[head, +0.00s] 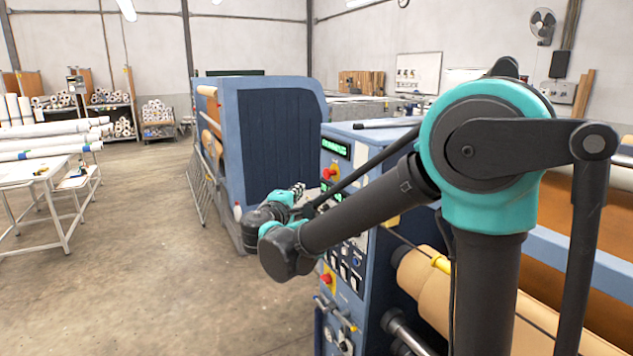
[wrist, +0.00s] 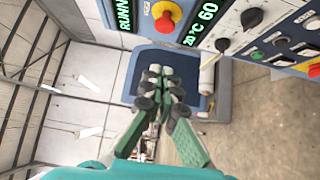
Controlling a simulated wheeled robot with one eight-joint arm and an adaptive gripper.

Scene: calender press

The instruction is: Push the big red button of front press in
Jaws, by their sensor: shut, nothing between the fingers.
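The front press (head: 385,150) is a blue cabinet with a control panel on its left-facing side. A red button on a yellow base (head: 328,173) sits high on the panel, below a green display. It also shows near the top of the wrist view (wrist: 164,20), beside lit displays. A second red button (head: 326,280) is lower on the panel, and its edge shows at the right of the wrist view (wrist: 314,70). My gripper (head: 298,190) is shut and empty, left of and slightly below the upper button. In the wrist view my fingers (wrist: 162,86) appear apart from the button.
Another blue machine (head: 270,130) stands behind, with a wire guard (head: 197,185) at its left. The panel carries knobs and small switches (wrist: 280,40). Brown rolls (head: 430,285) lie at the right of the cabinet. The floor to the left is clear up to a white table (head: 30,172).

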